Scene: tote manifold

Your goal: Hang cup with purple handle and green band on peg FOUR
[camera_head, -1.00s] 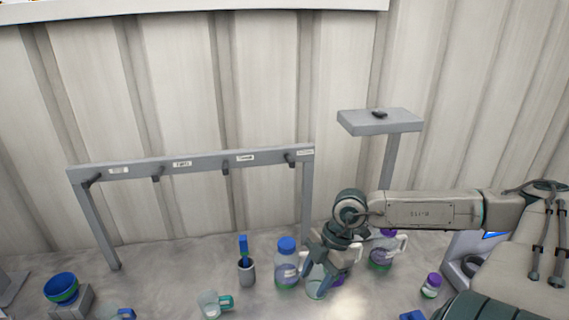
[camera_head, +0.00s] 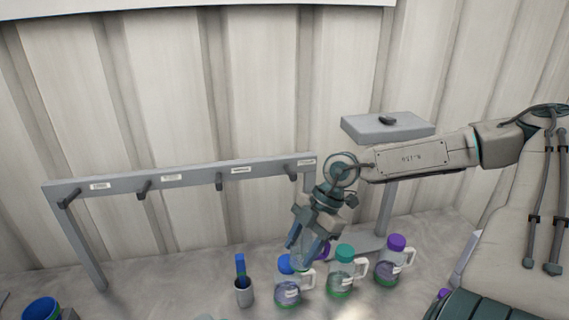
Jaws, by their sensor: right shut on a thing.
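My right gripper (camera_head: 306,246) is shut on a small cup, held low in front of the handled bottles. A purple part (camera_head: 322,250), apparently the cup's handle, shows beside the fingers. The fingers hide most of the cup, and I cannot make out its green band. A grey rack (camera_head: 190,175) stands at the left with a row of dark pegs: a far-left peg (camera_head: 68,199), two middle pegs (camera_head: 144,189) (camera_head: 220,180) and a right peg (camera_head: 290,171). All are bare. Their white labels are too small to read, so I cannot tell which is FOUR. My left gripper is out of view.
Blue-capped (camera_head: 288,285), teal-capped (camera_head: 342,271) and purple-capped (camera_head: 392,262) handled bottles stand close below the gripper. A grey holder (camera_head: 243,292) with a blue-handled tool stands left of them. A blue cup (camera_head: 40,310) is at lower left. A raised grey shelf (camera_head: 390,128) stands right.

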